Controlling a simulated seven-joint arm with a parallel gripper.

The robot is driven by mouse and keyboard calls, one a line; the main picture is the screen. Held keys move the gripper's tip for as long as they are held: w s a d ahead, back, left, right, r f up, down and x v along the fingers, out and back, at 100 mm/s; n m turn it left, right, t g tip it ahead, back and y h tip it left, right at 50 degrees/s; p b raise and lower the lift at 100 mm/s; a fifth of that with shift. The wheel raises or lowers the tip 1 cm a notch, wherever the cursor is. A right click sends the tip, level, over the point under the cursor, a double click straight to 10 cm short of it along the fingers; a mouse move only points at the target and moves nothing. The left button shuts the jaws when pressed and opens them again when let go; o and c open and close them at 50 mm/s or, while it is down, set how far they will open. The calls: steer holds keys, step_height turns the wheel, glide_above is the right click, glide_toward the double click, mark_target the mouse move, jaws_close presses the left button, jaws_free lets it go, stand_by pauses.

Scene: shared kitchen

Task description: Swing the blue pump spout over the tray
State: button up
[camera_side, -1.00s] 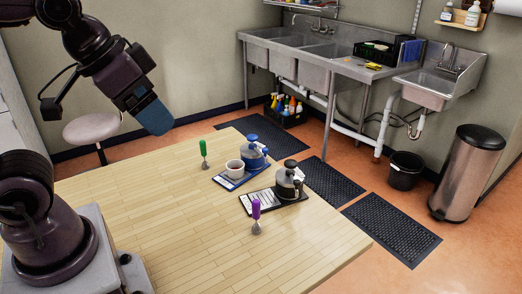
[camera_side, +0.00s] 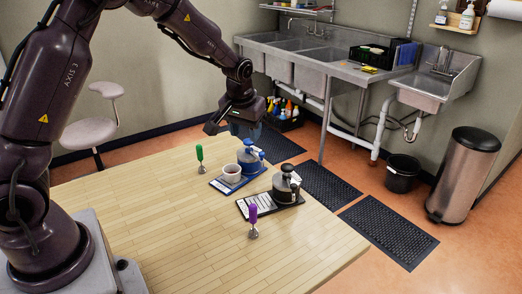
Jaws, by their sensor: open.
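The blue pump (camera_side: 250,158) is a grey-bodied container with a blue top, standing at the back edge of the wooden table. It stands on a blue tray (camera_side: 223,188) with a white label card. My gripper (camera_side: 242,130) is open and empty, pointing down just above and slightly left of the blue pump's top. It appears apart from the pump.
A black pump (camera_side: 286,186) stands on a black tray (camera_side: 248,208) to the right. A green-handled tool (camera_side: 199,154) stands left of the blue tray, and a purple-handled tool (camera_side: 253,214) stands in front of the black tray. The table's front left (camera_side: 160,225) is clear.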

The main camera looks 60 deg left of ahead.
mark_target(262, 153)
steer(key=shift+n+t+y, duration=0.3)
steer(key=shift+n+t, duration=0.4)
steer(key=w+a+f, duration=0.1)
steer(key=w+f, duration=0.1)
steer(key=f, duration=0.1)
steer(key=w+a+f, duration=0.1)
steer(key=w+f, duration=0.2)
steer(key=f, duration=0.1)
steer(key=w+a+f, duration=0.2)
steer(key=f, duration=0.1)
steer(key=shift+w+f, duration=0.25)
jaws_close()
